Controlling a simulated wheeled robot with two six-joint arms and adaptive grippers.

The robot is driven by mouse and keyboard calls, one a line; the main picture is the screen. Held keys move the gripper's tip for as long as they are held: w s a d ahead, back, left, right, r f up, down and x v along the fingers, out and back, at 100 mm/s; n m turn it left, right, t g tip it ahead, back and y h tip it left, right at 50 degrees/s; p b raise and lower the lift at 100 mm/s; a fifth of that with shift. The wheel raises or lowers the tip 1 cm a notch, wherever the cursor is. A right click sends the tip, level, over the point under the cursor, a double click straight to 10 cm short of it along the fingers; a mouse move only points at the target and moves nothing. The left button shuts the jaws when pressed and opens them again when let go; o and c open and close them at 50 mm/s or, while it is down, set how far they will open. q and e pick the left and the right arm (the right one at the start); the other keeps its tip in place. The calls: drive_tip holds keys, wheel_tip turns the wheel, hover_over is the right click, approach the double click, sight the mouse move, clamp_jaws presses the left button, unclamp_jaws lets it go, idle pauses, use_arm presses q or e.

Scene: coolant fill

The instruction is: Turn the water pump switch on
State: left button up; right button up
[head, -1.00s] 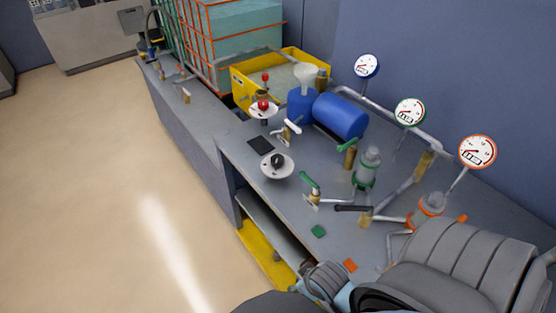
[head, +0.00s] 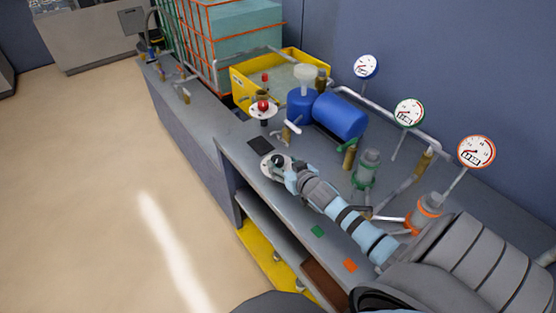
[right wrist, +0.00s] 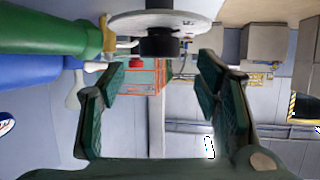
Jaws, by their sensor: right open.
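A black rotary switch knob (head: 277,159) sits on a round pale plate (head: 266,170) at the bench's front edge. My right gripper (head: 283,168) has reached this plate and covers part of it. In the right wrist view the right gripper (right wrist: 158,78) is open and empty, its dark green fingers spread. The black knob (right wrist: 160,46) and the plate (right wrist: 160,22) show at the top, between the directions of the two fingertips. I cannot tell whether the fingers touch the knob. Any label on the switch is too small to read. My left gripper is not in view.
A second plate with a red knob (head: 263,106) stands behind. The floor (head: 110,180) at left is clear.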

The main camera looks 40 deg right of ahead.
sight(278, 160)
drive_tip(key=b+x, duration=0.1)
drive_tip(key=x, duration=0.4)
drive_tip(key=shift+w+d+f+b, duration=0.1)
drive_tip(key=shift+w+f+b, duration=0.1)
drive_tip(key=shift+f+b, duration=0.1)
drive_tip(key=shift+r, duration=0.15)
drive_tip(key=shift+c, duration=0.3)
drive_tip(key=c, duration=1.1)
